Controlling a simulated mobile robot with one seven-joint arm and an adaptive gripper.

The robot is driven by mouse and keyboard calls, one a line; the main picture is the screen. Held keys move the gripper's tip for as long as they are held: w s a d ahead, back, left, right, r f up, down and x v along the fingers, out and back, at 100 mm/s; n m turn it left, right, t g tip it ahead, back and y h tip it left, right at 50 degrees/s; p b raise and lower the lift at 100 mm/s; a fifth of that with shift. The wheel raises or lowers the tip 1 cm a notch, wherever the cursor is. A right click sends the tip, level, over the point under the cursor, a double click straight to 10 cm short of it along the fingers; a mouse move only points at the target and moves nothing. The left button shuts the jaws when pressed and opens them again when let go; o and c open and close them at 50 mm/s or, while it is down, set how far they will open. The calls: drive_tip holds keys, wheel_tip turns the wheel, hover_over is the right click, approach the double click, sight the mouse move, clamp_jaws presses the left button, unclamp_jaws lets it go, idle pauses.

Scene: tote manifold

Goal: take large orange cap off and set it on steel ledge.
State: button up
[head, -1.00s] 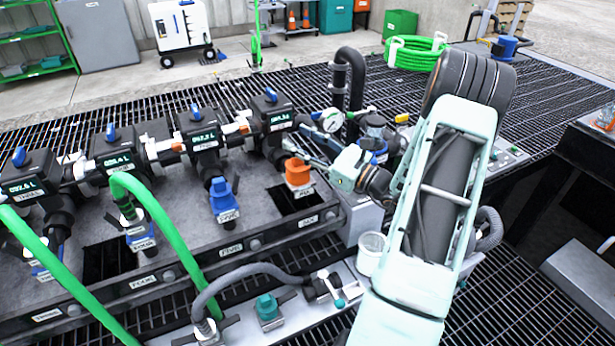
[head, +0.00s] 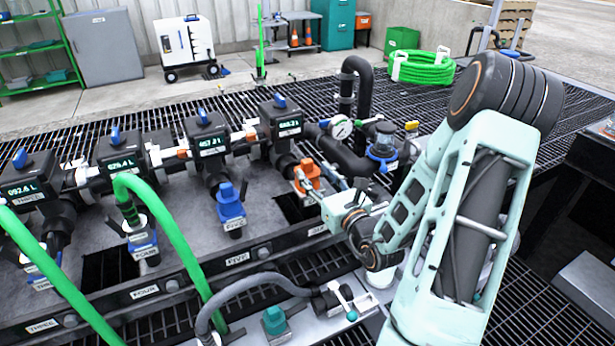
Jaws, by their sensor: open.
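The large orange cap (head: 308,170) sits on the end of the rightmost valve outlet of the manifold in the head view. My gripper (head: 312,182) is open at the cap, reaching in from the right. Its fingers overlap the cap in the picture and partly hide it; I cannot tell whether they touch it. A grey metal ledge (head: 303,326) runs along the front of the manifold, partly hidden by my arm on the right.
A teal cap (head: 274,321), a grey hose (head: 240,283) and a small lever valve (head: 340,300) occupy the ledge. A blue cap (head: 231,205) is on the neighbouring outlet. Green hoses (head: 165,225) arch at the left. A pressure gauge (head: 341,127) stands behind my gripper.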

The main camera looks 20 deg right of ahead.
sight(309, 163)
drive_tip(key=w, duration=0.3)
drive_tip(key=w+r+b, duration=0.1)
drive_tip(key=w, duration=0.1)
drive_tip(key=shift+w, duration=0.15)
clamp_jaws()
